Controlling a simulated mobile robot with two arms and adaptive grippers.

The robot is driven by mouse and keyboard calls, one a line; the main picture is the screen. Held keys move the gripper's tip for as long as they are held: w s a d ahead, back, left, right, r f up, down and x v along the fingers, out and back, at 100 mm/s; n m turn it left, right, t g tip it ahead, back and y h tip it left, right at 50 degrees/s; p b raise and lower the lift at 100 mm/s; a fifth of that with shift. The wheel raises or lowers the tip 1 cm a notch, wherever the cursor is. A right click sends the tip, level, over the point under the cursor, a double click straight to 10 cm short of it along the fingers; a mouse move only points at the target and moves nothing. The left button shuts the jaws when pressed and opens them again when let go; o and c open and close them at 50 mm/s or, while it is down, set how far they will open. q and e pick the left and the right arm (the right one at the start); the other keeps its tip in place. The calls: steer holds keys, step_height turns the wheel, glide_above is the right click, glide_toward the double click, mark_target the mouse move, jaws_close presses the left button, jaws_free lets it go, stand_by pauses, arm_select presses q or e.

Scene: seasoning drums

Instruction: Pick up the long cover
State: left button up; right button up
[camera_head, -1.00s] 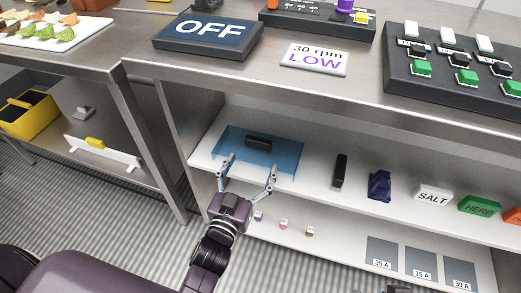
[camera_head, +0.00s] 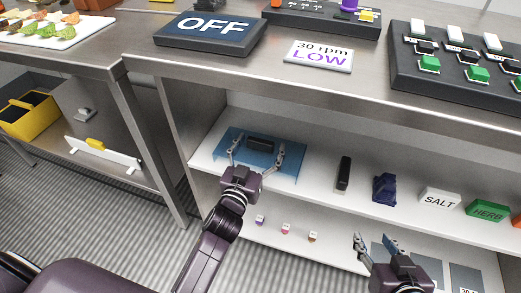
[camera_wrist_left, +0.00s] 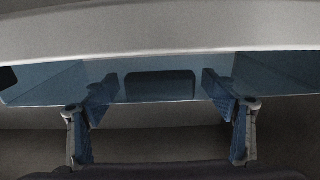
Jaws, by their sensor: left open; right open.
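A wide blue see-through cover (camera_head: 294,169) with a dark block-shaped handle (camera_head: 260,145) lies on the upper inner shelf. I take it to be the long cover. My left gripper (camera_head: 257,154) is open, its fingers over the cover on either side of the handle. In the left wrist view the handle (camera_wrist_left: 160,86) sits centred between the open fingers (camera_wrist_left: 160,92), with a gap on both sides. The blue cover (camera_wrist_left: 285,75) stretches left and right there. My right gripper (camera_head: 374,243) is open and empty in front of the lower shelf.
To the cover's right on the same shelf stand a dark upright bar (camera_head: 344,173), a dark blue bag-like item (camera_head: 384,189), a SALT block (camera_head: 439,199) and a HERB block (camera_head: 488,210). The steel tabletop edge (camera_head: 330,93) overhangs the shelf. Small cubes (camera_head: 286,229) sit below.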

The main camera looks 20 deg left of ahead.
arm_select(q)
steer(key=shift+c, duration=0.2)
steer(key=c, duration=1.3)
steer(key=shift+r, duration=0.1)
